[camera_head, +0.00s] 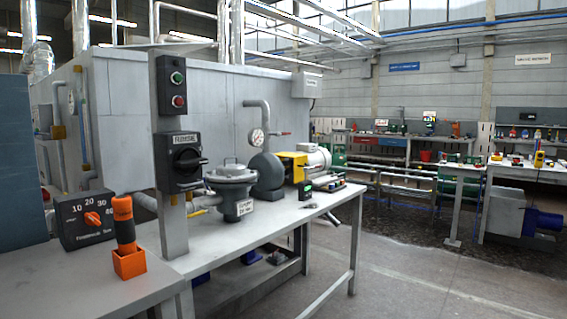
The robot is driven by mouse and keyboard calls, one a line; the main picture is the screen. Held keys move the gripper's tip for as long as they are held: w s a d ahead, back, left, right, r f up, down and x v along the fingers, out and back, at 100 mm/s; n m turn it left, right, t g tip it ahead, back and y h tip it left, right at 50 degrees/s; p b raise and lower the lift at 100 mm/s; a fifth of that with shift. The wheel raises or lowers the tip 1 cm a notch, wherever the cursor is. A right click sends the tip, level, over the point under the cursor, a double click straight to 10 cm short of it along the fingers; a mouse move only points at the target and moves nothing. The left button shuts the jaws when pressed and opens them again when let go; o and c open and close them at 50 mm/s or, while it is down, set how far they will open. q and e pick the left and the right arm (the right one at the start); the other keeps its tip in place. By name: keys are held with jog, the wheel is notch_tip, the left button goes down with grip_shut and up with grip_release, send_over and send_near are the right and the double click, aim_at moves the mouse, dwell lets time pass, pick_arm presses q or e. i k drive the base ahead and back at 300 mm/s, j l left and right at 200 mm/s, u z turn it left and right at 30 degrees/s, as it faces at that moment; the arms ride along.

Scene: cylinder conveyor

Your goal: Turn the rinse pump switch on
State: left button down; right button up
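A black switch box labelled "RINSE" (181,161) is mounted on a grey post at the left of the head view. It has a black rotary handle whose tip points right; I cannot tell its on or off position. Above it is a control box (172,86) with a green button (176,77) and a red button (179,101). A pump with a grey motor (311,157) and yellow housing stands on the bench behind, right of the post. Neither of my grippers shows in the view.
A timer box with an orange dial (88,218) and an orange-handled tool in an orange holder (129,262) stand left of the post. The grey bench (262,228) holds a valve body (231,186) and small items. Open floor (400,270) lies to the right.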

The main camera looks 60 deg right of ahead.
aim_at(187, 161)
jog(key=z, duration=1.25)
